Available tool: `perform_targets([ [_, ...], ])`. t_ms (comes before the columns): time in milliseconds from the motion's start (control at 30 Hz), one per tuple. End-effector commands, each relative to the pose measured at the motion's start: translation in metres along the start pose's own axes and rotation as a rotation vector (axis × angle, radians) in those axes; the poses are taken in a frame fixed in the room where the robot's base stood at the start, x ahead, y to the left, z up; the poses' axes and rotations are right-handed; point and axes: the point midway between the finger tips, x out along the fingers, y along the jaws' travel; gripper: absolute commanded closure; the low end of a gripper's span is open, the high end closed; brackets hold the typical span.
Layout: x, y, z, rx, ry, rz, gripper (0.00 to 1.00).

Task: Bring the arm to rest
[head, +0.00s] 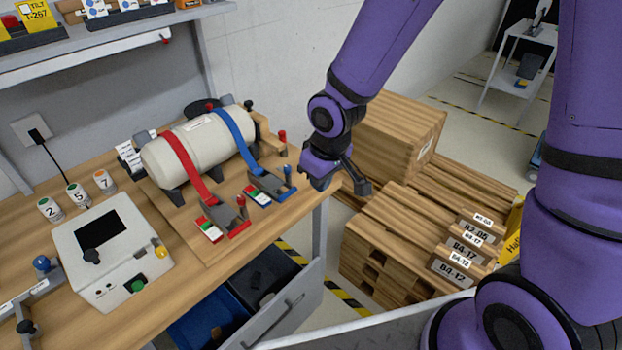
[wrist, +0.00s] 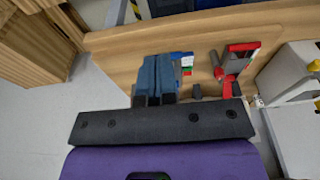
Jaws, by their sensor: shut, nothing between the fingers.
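My arm is purple with black joints. My gripper (head: 318,182) hangs over the right edge of the wooden workbench (head: 262,243), pointing down, just right of the blue strap's clamp (head: 268,186). In the wrist view its fingers (wrist: 157,97) show close together in front of the dark crossbar, with nothing held. Behind them lie a blue part, a small label and the red clamp (wrist: 236,62). Contact with the bench cannot be told.
A cream cylinder (head: 203,138) under red and blue straps stands on the bench, left of my gripper. A white control box (head: 113,258) and several numbered cups stand farther left. Wooden crates (head: 395,125) and pallets (head: 385,245) are right of the bench. An open drawer (head: 290,305) is below.

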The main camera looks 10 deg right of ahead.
Motion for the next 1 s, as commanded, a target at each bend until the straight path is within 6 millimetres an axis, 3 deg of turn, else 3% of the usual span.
perform_targets([
  [233, -0.005, 0.001, 0.003, 0.001, 0.002, 0.004, 1.0],
  [367, -0.021, 0.01, 0.004, 0.023, 0.013, 0.028, 1.0],
  [667, -0.103, 0.047, 0.026, 0.155, 0.06, 0.133, 1.0],
  [1000, -0.194, 0.068, 0.075, 0.325, 0.129, 0.201, 1.0],
])
